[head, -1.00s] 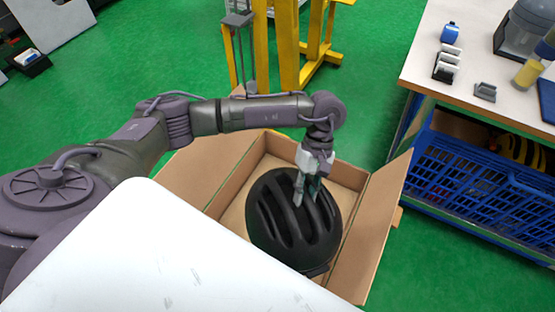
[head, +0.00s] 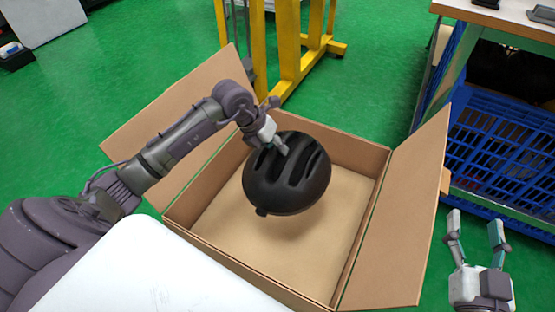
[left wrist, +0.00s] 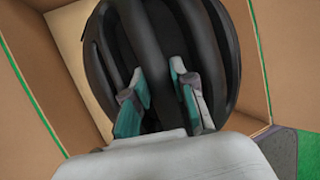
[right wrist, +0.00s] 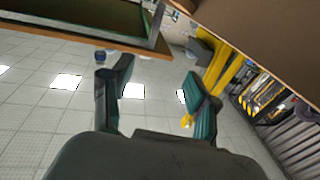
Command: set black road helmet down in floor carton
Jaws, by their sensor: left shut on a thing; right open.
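The black road helmet (head: 290,185) hangs inside the opening of the floor carton (head: 335,270). A shadow shows on the carton's bottom below it, and it looks clear of the bottom. My left gripper (head: 281,148) is shut on the helmet's vented shell from above. In the left wrist view its fingers (left wrist: 163,100) grip a rib of the helmet (left wrist: 105,60). The carton's flaps stand open. My right gripper (head: 474,226) is open and empty, to the right of the carton. In the right wrist view its fingers (right wrist: 160,88) are apart with nothing between them.
A blue crate (head: 500,150) sits under a workbench (head: 500,18) at the right. A yellow frame (head: 288,45) stands behind the carton. The green floor is clear between the carton and the crate. A white surface (head: 150,275) fills the lower left.

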